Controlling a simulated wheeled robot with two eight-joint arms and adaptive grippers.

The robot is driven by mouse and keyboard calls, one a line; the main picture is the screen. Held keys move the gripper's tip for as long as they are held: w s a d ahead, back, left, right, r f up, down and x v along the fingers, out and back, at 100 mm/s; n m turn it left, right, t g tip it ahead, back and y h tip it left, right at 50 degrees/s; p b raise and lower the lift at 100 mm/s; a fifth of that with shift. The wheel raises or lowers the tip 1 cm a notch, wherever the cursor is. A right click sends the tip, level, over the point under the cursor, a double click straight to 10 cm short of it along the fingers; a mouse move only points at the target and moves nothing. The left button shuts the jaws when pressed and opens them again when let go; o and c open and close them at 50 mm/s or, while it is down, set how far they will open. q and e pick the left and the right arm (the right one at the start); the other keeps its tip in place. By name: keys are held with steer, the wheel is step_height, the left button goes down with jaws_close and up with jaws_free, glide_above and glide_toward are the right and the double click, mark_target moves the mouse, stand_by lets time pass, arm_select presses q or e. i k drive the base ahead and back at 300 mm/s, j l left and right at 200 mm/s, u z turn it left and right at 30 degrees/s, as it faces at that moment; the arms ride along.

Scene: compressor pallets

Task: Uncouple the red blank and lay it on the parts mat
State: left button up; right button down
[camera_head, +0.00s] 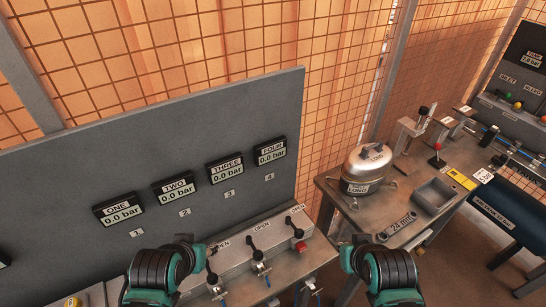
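A small red round piece (300,246), which looks like the red blank, sits at the right end of the grey valve manifold (277,264). Coupling fittings with blue parts (264,273) hang along the manifold's front. My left gripper (192,244) is at the manifold's left end, apart from the red piece and mostly hidden by its own wrist. My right gripper (354,244) is to the right of the red piece, over the gap before the right-hand bench. Neither gripper's fingers show clearly, and I see nothing held. I cannot make out a parts mat.
Black valve levers (252,246) with OPEN labels stand on the manifold. Gauges above, including gauge FOUR (270,151), read 0.0 bar.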

mark_target(301, 247)
steer(key=l+u, duration=0.25)
steer(key=u, duration=0.15)
steer(key=l+u, duration=0.2)
steer(key=u, duration=0.2)
steer(key=k+l+u, duration=0.1)
steer(key=u, duration=0.3)
steer(key=k+l+u, duration=0.15)
steer(key=k+l, duration=0.15)
steer(key=l, duration=0.3)
steer(key=k+l+u, duration=0.1)
steer(key=k+l, duration=0.3)
steer(key=l, duration=0.15)
steer(key=k+l+u, duration=0.15)
steer(key=k+l, duration=0.2)
steer(key=l, duration=0.2)
